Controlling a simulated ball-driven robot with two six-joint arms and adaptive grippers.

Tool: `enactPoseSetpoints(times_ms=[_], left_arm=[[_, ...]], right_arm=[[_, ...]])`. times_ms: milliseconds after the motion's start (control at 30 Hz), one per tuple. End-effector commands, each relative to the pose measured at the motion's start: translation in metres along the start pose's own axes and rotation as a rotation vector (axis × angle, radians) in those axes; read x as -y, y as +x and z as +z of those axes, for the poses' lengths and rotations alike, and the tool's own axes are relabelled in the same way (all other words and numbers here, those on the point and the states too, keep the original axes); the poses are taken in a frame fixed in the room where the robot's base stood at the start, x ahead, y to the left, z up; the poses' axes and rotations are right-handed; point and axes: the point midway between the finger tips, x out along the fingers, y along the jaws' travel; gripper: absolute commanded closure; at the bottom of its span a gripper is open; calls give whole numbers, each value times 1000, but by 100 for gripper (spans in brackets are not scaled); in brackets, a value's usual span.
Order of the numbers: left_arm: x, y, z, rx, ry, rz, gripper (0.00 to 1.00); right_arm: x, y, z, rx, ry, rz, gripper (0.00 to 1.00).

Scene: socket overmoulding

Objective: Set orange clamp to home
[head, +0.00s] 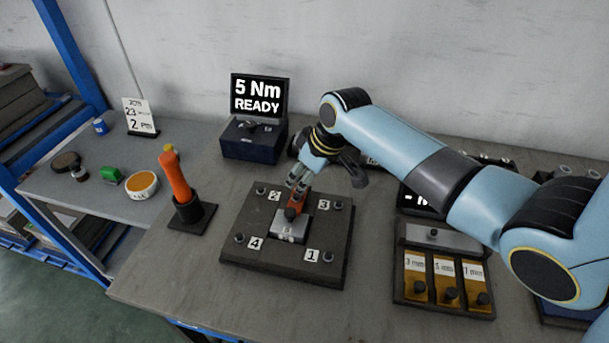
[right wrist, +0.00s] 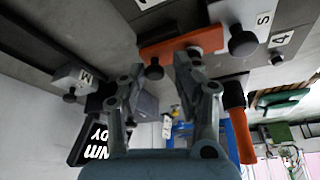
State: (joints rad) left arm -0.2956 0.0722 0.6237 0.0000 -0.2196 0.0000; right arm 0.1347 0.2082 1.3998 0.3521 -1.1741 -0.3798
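The orange clamp (head: 292,213) lies at the middle of the dark fixture plate (head: 262,260), by a grey metal block (head: 290,231). In the right wrist view the clamp (right wrist: 190,43) is a flat orange bar with a dark knob (right wrist: 153,71) beneath it in the picture. My right gripper (head: 300,180) is right over the clamp, partly hiding it. In the right wrist view its two fingers (right wrist: 158,76) stand apart with the knob showing between them. I cannot tell whether either finger touches the clamp. My left gripper is not in view.
An orange-handled driver (head: 178,178) stands in a black holder left of the plate. A display (head: 259,95) reading "5 Nm READY" stands behind. A tray with yellow bins (head: 444,277) is at the right. Dark knobs and number labels sit at the plate's corners.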

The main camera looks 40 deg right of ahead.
Motion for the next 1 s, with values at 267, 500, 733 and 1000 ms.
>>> enactPoseSetpoints(times_ms=[267,500,733,1000], left_arm=[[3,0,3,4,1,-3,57],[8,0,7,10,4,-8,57],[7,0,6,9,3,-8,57],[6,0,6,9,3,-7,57]], right_arm=[[0,-1,-2,-3,-1,1,70],[-2,-17,-2,-5,-2,4,70],[-2,-68,-1,-5,-6,6,70],[-1,-112,-1,-2,-2,3,70]])
